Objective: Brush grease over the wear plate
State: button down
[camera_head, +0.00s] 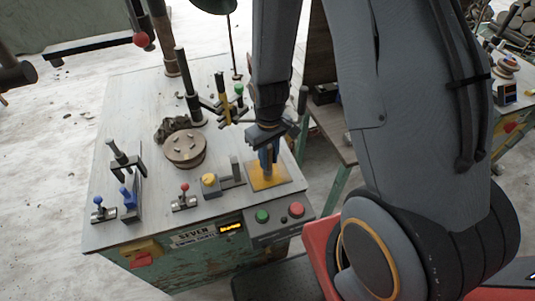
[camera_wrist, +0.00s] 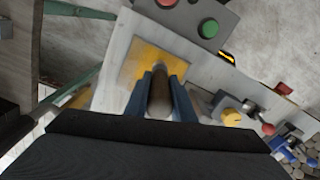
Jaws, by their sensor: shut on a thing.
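The wear plate (camera_head: 262,184) is a flat yellow-orange square at the right front of the grey-white bench top (camera_head: 120,110). It also shows in the wrist view (camera_wrist: 131,75). My gripper (camera_head: 267,158) is above the plate, pointing down. Its blue fingers are shut on a brownish-grey cylindrical handle, which I take for the brush (camera_wrist: 160,98). The handle stands between both fingers in the wrist view. The brush's lower end is over the plate, but its bristles are hidden, so I cannot tell whether they touch it. Any grease is hard to tell from the plate's colour.
A yellow knob (camera_head: 209,181) and a red-knobbed lever (camera_head: 184,196) stand left of the plate. Green (camera_head: 262,215) and red (camera_head: 296,209) buttons are in front. A round pegged disc (camera_head: 185,149) and tall post (camera_head: 187,90) stand behind. Blue-handled clamps (camera_head: 128,195) stand at the left.

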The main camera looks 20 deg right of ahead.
jog(key=shift+w+d+b, duration=0.65)
jog(key=shift+w+d, duration=0.05)
jog(key=shift+w, duration=3.7)
jog(key=shift+s+d+p, duration=0.8)
jog(key=shift+s+d, duration=0.9)
jog(key=shift+s, duration=4.3)
jog(key=w+b, duration=0.1)
jog(key=w, duration=1.1)
jog(key=shift+a+b, duration=0.15)
jog(key=shift+b, duration=0.15)
